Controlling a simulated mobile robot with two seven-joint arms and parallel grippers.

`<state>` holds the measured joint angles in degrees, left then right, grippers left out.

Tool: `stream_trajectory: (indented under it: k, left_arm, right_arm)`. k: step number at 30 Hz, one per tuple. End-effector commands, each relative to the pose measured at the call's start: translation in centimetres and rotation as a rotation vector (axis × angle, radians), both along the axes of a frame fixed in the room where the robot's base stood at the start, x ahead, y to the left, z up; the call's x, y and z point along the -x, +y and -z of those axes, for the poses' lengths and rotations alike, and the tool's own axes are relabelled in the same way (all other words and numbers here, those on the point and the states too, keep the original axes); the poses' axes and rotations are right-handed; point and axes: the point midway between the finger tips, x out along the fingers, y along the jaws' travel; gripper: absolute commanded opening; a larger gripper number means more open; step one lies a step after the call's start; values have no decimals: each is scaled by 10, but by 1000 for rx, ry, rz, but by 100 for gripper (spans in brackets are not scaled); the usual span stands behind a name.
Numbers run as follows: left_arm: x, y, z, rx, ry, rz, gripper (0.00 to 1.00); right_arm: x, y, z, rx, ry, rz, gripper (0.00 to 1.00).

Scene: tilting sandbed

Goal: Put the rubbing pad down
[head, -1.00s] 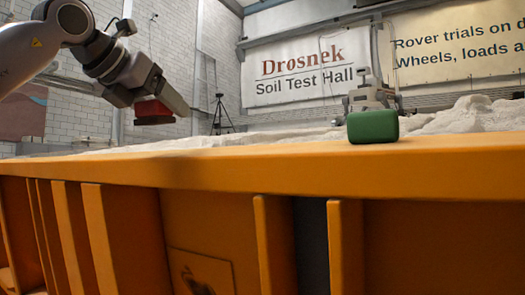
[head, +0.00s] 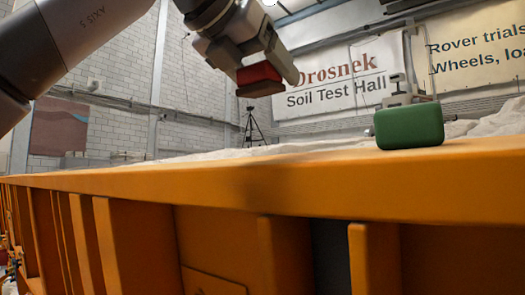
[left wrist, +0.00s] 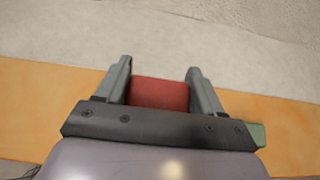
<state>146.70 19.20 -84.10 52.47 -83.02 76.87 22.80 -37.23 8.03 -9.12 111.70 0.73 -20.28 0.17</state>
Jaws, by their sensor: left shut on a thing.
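The rubbing pad (head: 258,73), a red block with a darker brown underside, is held by my left gripper (head: 266,66). In the left wrist view the pad (left wrist: 160,93) sits between the two grey fingers of the left gripper (left wrist: 160,82), which are shut on it. In the head view the pad hangs in the air above the orange rim (head: 250,172) of the sandbed, apart from it. My right gripper is in neither view.
A green block (head: 409,126) stands on the rim to the right of the pad; its corner (left wrist: 257,134) shows in the wrist view. Pale sand (head: 300,148) lies behind the rim, with a grey machine (head: 405,97) partly hidden by the block. The rim left of the block looks clear.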

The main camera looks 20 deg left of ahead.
Motion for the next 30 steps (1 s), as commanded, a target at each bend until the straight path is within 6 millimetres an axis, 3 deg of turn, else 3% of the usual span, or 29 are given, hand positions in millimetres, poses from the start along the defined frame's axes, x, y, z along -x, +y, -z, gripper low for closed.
stream_trajectory:
  k: [3, 9, 14, 22, 30]
  left_arm:
    - [0, 1, 24, -2, 2, 0, 33]
    - [0, 1, 47, 0, 1, 1, 33]
    - [-1, 1, 54, 1, 1, -2, 33]
    - [-1, 1, 84, 1, 3, -1, 33]
    - [0, 1, 88, 2, 1, 0, 33]
  right_arm:
    - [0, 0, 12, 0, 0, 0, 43]
    - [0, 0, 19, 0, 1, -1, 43]
    - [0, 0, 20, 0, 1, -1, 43]
    - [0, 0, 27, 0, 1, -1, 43]
    - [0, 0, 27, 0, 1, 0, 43]
